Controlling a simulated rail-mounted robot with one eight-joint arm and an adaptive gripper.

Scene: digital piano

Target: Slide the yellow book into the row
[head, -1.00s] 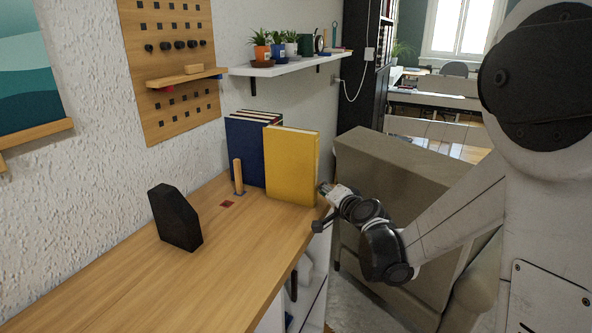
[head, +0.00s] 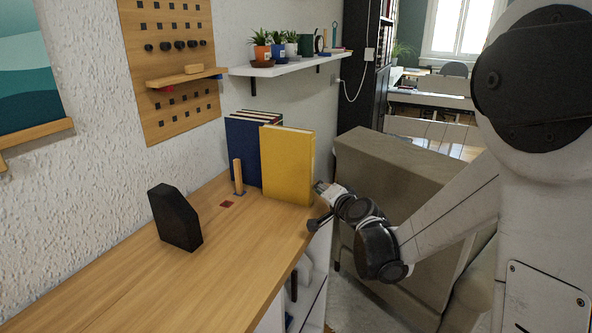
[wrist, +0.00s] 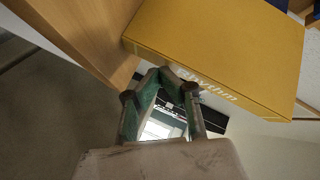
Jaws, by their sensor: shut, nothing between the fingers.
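The yellow book (head: 288,166) stands upright near the right edge of the wooden desk top, in front of and partly overlapping the row of dark blue books (head: 244,150). In the wrist view the yellow book (wrist: 222,50) fills the upper right, its spine lettering "Rhythm" partly hidden by my fingers. My gripper (head: 320,188) is shut and empty, at the yellow book's right edge at low height. In the wrist view its fingertips (wrist: 165,74) meet close to the spine; I cannot tell whether they touch it.
A wooden peg (head: 238,176) stands left of the books, near a small red square (head: 227,204) on the desk. A black angled block (head: 175,218) stands further left. A white shelf (head: 290,66) with potted plants hangs above. The desk's near left is clear.

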